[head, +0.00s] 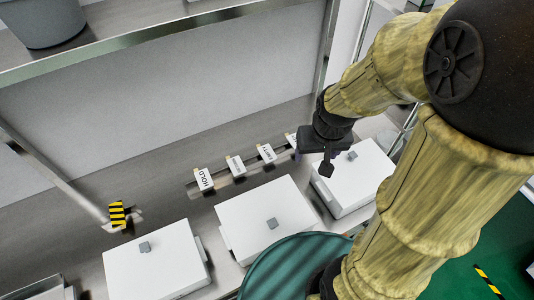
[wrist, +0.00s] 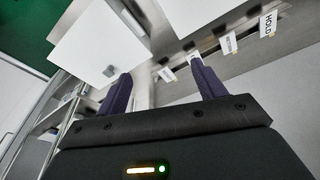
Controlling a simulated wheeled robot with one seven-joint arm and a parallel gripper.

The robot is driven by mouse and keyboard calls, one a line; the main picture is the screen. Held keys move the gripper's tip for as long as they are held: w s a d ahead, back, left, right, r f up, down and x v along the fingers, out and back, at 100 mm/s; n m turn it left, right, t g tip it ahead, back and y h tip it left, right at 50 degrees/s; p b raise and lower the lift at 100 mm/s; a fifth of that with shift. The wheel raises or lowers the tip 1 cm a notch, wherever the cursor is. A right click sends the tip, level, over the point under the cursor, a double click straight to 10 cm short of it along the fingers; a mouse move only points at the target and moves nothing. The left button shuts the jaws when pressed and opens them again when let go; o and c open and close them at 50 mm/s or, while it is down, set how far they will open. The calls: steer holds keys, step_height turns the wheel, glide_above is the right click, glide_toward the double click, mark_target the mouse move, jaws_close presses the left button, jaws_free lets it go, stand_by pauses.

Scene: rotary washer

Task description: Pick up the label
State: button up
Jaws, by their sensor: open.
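Several small white labels stand in a row on a metal rail (head: 220,180). The label at the right end (head: 291,141) is partly hidden by my gripper (head: 325,165). In the wrist view my gripper (wrist: 161,68) is open with dark fingers spread. The right-end label (wrist: 166,74) shows between the fingers, beyond them; the HOLD label (wrist: 268,22) is at upper right. I see no contact with any label.
White boxes with grey knobs stand in front of the rail: a left box (head: 155,262), a middle box (head: 265,220) and a right box (head: 352,180) below my gripper. A yellow-black striped block (head: 117,214) is at left. A shelf edge (head: 160,40) runs above.

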steer(key=w+a+f+n+g, duration=0.1)
steer(key=w+a, duration=0.1)
steer(key=w, duration=0.4)
steer(key=w+a+f+n, duration=0.1)
steer(key=w+a+f, duration=0.15)
steer(key=w, duration=0.35)
steer(key=n+g, duration=0.1)
steer(key=n, duration=0.1)
glide_above(268, 153)
step_height(268, 153, down, 4)
steer(key=r, duration=0.1)
steer(key=f+p, duration=0.1)
steer(key=f, duration=0.3)
steer(key=f+p, duration=0.1)
steer(key=f, duration=0.3)
steer(key=f+p, duration=0.1)
steer(key=f, duration=0.3)
steer(key=shift+w+a, duration=0.15)
steer(key=shift+w, duration=0.1)
steer(key=shift+s+f+p, duration=0.15)
steer(key=shift+f+p, duration=0.4)
steer(key=shift+p, duration=0.2)
step_height(268, 153, down, 3)
steer(key=shift+s+r+p, duration=0.1)
steer(key=shift+p, duration=0.8)
steer(key=shift+f, duration=0.7)
